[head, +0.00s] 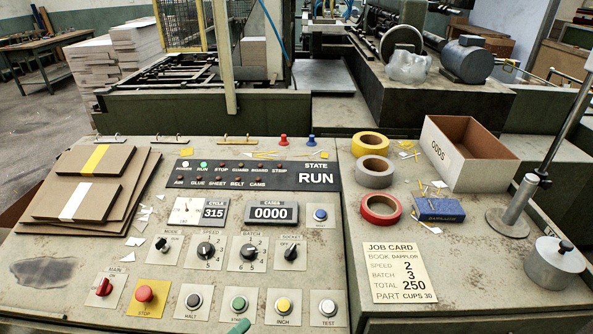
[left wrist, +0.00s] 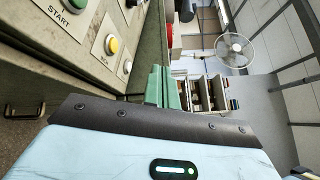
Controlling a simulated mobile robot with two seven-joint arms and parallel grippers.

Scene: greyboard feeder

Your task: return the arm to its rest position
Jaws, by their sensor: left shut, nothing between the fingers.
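My left gripper (head: 239,327) shows only as a small green tip at the bottom edge of the head view, in front of the panel below the START button (head: 239,304). In the left wrist view its green fingers (left wrist: 165,88) are shut together with nothing between them. The control panel (head: 130,255) lies beside them in that view, apart from the fingers. My right gripper is in neither view.
The panel carries knobs, buttons and the red STOP button (head: 145,292). Stacked boards (head: 85,190) lie at its left. Tape rolls (head: 380,208), an open box (head: 468,150) and a metal pot (head: 554,262) stand at the right. A fan (left wrist: 234,50) stands beyond.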

